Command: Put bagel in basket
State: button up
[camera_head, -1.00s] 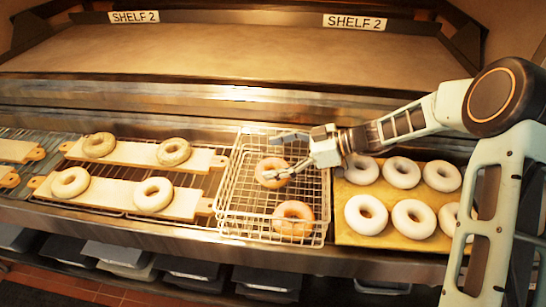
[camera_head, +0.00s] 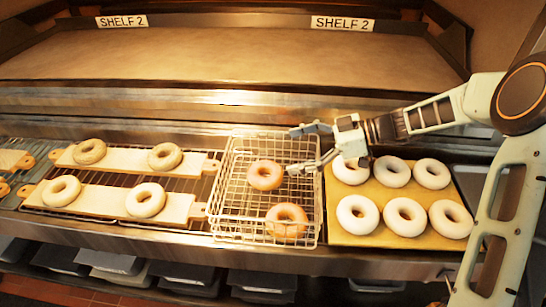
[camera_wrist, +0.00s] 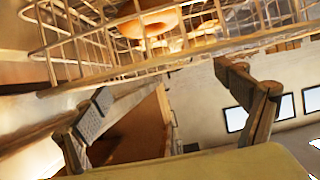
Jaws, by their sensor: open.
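The wire basket (camera_head: 228,190) stands in the middle of the counter. Two browned bagels lie inside it, one toward the back (camera_head: 265,174) and one toward the front (camera_head: 286,221). My gripper (camera_head: 306,150) is open and empty over the basket's right side near the back. In the wrist view my gripper (camera_wrist: 175,120) shows its two fingers spread apart with nothing between them. The basket wires (camera_wrist: 110,55) and part of a bagel (camera_wrist: 150,20) show above the fingers. Several pale bagels (camera_head: 405,216) lie on the yellow board (camera_head: 345,236) right of the basket.
Two wooden boards (camera_head: 118,201) with pale bagels (camera_head: 146,200) lie on a rack left of the basket. Dark bins (camera_head: 262,283) sit below the counter. A wide empty surface marked SHELF 2 (camera_head: 230,58) is behind. The arm reaches in from the right.

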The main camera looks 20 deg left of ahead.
jog(key=shift+v, duration=1.9)
jog(key=shift+s, duration=0.1)
